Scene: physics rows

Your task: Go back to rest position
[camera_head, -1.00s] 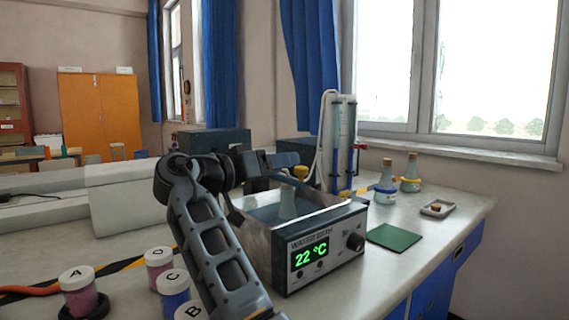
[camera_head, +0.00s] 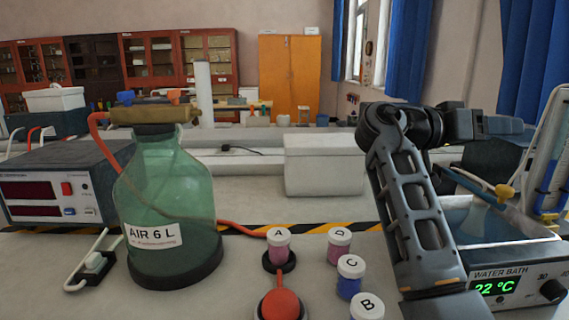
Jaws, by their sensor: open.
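My arm rises from the lower right and bends at its elbow. My gripper (camera_head: 503,125) is at its far end, pointing right above the back of the water bath. It is open; its fingers are small and dark against the equipment behind, and I see nothing held in it. The water bath (camera_head: 515,258) stands at the right edge, its display reading 22 °C. My forearm hides its left part. A yellow piece (camera_head: 504,193) shows above the bath, below my gripper.
A green bottle (camera_head: 168,215) marked AIR 6 L stands left of centre, beside a meter box (camera_head: 62,185). Lidded jars A (camera_head: 278,246), D (camera_head: 339,246), C (camera_head: 349,278) and B (camera_head: 367,307) stand close left of my arm. A white box (camera_head: 325,165) lies behind them.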

